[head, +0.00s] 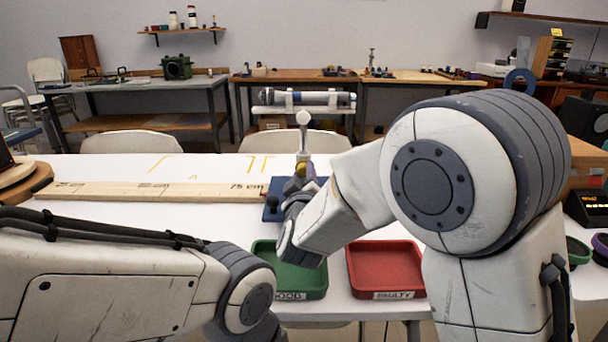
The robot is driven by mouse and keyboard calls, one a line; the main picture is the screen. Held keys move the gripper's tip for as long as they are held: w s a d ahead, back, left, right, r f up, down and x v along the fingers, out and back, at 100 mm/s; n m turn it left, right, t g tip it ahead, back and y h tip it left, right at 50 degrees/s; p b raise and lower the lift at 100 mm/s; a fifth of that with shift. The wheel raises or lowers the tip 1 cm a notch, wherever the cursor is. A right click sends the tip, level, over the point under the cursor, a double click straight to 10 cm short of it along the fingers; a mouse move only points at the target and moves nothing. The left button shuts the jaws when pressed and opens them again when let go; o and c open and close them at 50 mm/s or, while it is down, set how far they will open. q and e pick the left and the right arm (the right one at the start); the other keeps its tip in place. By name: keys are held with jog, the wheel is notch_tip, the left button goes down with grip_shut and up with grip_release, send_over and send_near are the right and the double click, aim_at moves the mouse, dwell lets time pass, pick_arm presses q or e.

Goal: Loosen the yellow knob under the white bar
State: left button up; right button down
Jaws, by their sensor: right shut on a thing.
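A slim white bar (304,138) with a rounded top stands upright on a blue base (273,208) on the white table. A small yellow knob (302,168) shows at the bar's lower end, mostly covered by my gripper. My right gripper (299,184) reaches in from the right and is shut on the yellow knob; its fingertips are small and partly hidden by its own wrist. My left arm lies across the lower left, and its gripper is not visible.
A wooden ruler board (150,191) marked in cm lies left of the base. A green tray (262,254) and a red tray (384,268) labelled FAULTY stand at the table's front. Chairs (132,143) stand behind the table. The table's left rear is mostly clear.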

jog(key=shift+r+n+p, duration=0.15)
jog(key=shift+n+p, duration=0.35)
jog(key=shift+p, duration=0.3)
jog(key=n+p, duration=1.1)
jog(key=p, duration=0.1)
jog(key=shift+r+p, duration=0.1)
jog(key=shift+p, duration=0.2)
jog(key=n+p, duration=0.3)
jog(key=n, duration=0.1)
jog(key=shift+n+p, duration=1.5)
jog(key=shift+n, duration=0.5)
jog(key=shift+f+n, duration=0.2)
jog(key=shift+n, duration=0.1)
jog(key=c, duration=0.5)
grip_release()
jog(key=shift+s, duration=0.1)
